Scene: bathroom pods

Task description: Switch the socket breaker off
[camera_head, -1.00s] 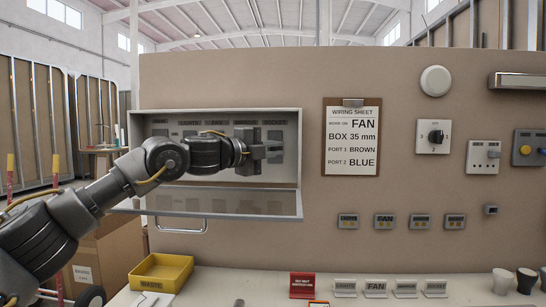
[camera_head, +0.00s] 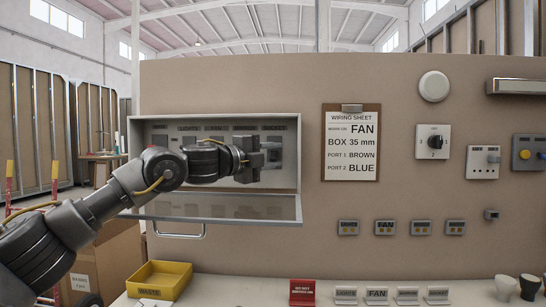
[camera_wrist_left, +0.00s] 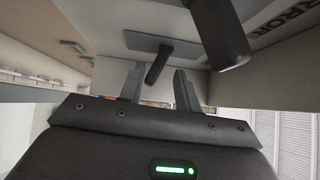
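The breaker box (camera_head: 298,135) is on the board's left, its clear lid (camera_head: 215,208) hanging open at the bottom. A row of labels runs along its top; the SOCKET label (camera_head: 274,128) is rightmost. My left gripper (camera_head: 271,152) is inside the box at its right end, below that label, and hides much of the breaker there. In the left wrist view its two fingers are apart. A dark lever on a grey plate (camera_wrist_left: 157,62) shows between and beyond the fingertips; contact cannot be told. A second lever (camera_wrist_left: 220,35) is beside the MIRROR label. My right gripper is out of view.
A wiring sheet (camera_head: 350,150) hangs right of the box. A rotary switch (camera_head: 433,141) and other fittings are further right. The box's walls are close around my left gripper. A yellow bin (camera_head: 160,280) and small label stands are on the bench below.

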